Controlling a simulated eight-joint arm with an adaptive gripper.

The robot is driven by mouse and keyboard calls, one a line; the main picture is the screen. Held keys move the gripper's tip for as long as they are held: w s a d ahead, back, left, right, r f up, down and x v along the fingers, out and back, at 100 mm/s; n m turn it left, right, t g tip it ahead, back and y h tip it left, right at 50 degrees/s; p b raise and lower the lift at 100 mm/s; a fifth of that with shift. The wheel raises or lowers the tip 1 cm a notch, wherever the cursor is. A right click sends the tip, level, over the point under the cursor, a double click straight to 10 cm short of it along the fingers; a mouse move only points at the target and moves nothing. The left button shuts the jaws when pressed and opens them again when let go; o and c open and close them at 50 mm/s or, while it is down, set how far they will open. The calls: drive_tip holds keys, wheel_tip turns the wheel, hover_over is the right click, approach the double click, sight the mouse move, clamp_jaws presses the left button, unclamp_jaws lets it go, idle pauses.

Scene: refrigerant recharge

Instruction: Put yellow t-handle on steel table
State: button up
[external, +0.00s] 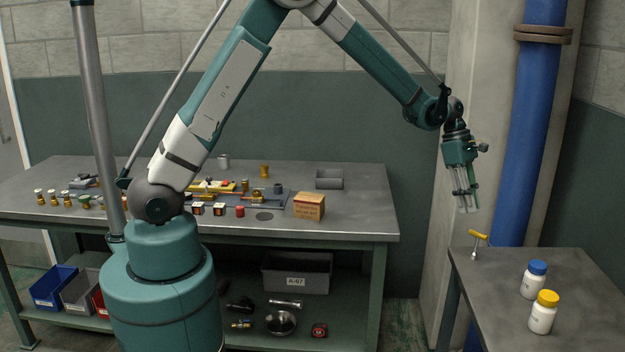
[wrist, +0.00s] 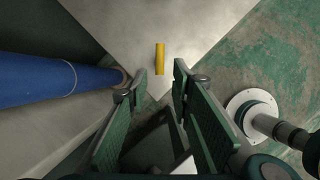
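A long grey metal-topped workbench (external: 350,222) stands behind my base.
White bottles with a blue cap (external: 534,280) and a yellow cap (external: 543,312) stand on the small table. A blue pipe (external: 530,130) rises behind it.

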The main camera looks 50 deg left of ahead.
drive_tip(key=s+a+r+m+t+y, duration=0.3)
drive_tip(key=s+a+r+m, duration=0.5)
drive_tip(key=s+a+r, duration=1.15)
drive_tip(key=s+a+m+t, duration=0.2)
drive_tip(key=s+a+m, duration=0.3)
drive_tip(key=s+a, duration=0.3)
drive_tip(key=s+a+m+t+y, duration=0.1)
drive_tip(key=s+a+m, duration=0.4)
drive_tip(key=s, duration=1)
drive_tip(key=a+t, duration=0.1)
drive_tip(key=a, duration=0.2)
drive_tip(key=shift+s, duration=0.35)
